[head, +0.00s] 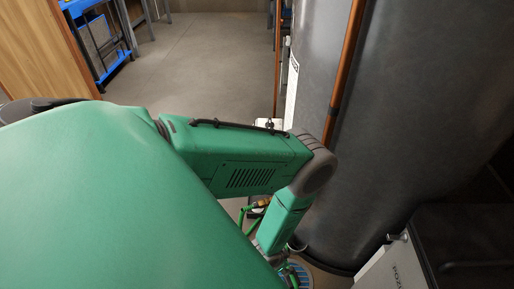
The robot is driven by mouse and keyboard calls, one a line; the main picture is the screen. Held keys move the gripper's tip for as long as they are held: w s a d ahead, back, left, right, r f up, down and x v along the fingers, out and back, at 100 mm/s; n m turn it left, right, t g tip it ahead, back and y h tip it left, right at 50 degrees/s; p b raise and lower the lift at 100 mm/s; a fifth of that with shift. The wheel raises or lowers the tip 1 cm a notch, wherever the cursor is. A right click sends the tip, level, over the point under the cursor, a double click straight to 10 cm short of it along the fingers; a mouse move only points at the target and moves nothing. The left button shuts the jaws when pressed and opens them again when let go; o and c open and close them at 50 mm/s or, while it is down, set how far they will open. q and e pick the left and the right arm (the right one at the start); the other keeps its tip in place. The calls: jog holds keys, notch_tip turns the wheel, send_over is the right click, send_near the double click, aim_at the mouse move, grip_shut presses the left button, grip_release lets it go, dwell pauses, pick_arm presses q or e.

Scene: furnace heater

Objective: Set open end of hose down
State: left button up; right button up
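A green hose (246,217) shows in a small part below my green arm, low in the middle of the head view. A brass-coloured fitting (262,203) is beside it. My arm and body cover most of the hose, and I cannot make out its open end. No gripper fingers can be made out. The lower link of the arm points down towards the floor by the tank, and whatever is at its end is hidden or too small to tell.
A large grey tank (400,110) stands on the right, with a copper pipe (345,70) running up its front. A white and black box (385,270) is at bottom right. Bare concrete floor (205,60) lies behind, with a blue-edged rack (100,40) and wooden panel (45,50) at left.

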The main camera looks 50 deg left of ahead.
pick_arm(q)
jog(key=s+a+r+g, duration=0.1)
jog(key=s+r, duration=0.3)
jog(key=r, duration=0.4)
jog(key=s+a+r+g, duration=0.1)
jog(key=s+r, duration=0.3)
jog(key=r, duration=0.5)
jog(key=s+r+n+g, duration=0.1)
jog(key=s+r, duration=0.3)
jog(key=r, duration=0.4)
jog(key=shift+s+a+r+g+y, duration=0.3)
jog(key=shift+s+a, duration=0.1)
